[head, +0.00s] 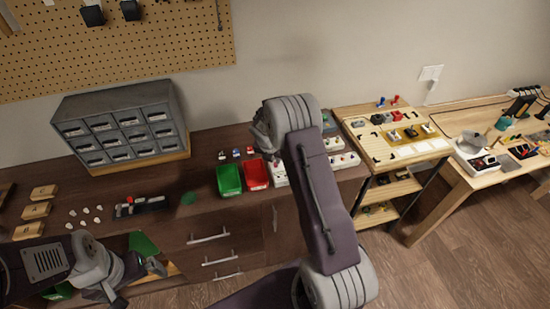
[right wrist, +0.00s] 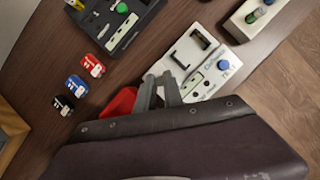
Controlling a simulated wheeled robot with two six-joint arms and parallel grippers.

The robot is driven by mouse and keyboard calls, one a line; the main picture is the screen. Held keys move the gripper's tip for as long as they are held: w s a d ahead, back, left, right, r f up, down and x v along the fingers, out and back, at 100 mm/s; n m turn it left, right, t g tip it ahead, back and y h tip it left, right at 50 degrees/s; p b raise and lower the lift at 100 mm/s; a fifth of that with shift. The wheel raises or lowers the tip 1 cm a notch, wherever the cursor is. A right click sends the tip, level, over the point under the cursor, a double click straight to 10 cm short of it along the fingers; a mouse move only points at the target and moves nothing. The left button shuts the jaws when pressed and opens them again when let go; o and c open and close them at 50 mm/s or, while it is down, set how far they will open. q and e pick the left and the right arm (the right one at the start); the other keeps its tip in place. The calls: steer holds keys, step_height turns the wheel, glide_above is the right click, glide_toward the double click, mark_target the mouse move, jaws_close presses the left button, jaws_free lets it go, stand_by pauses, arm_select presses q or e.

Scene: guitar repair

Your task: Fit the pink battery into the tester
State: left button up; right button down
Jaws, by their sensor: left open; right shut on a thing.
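My right gripper (head: 262,140) is over the back of the dark bench; its fingers (right wrist: 160,92) also show in the right wrist view. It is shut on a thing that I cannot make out. In the right wrist view, a white device (right wrist: 205,62) with a blue button, an empty dark slot and a bracket lies just beyond the fingers. The pink battery is not visible in either view. My left gripper (head: 138,284) is open and empty at the bench's front left.
A dark device (right wrist: 115,25) and another white device (right wrist: 245,22) with cells lie nearby. Green (head: 229,180) and red (head: 255,174) bins stand left of my right arm. A grey drawer cabinet (head: 125,125) stands behind. A wooden rack (head: 385,150) is to the right.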

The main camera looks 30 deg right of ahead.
steer(key=shift+f+b, duration=0.3)
steer(key=shift+f, duration=0.25)
steer(key=c, duration=1)
jaws_free()
step_height(320, 180, up, 7)
steer(key=p, duration=0.8)
steer(key=shift+r, duration=0.15)
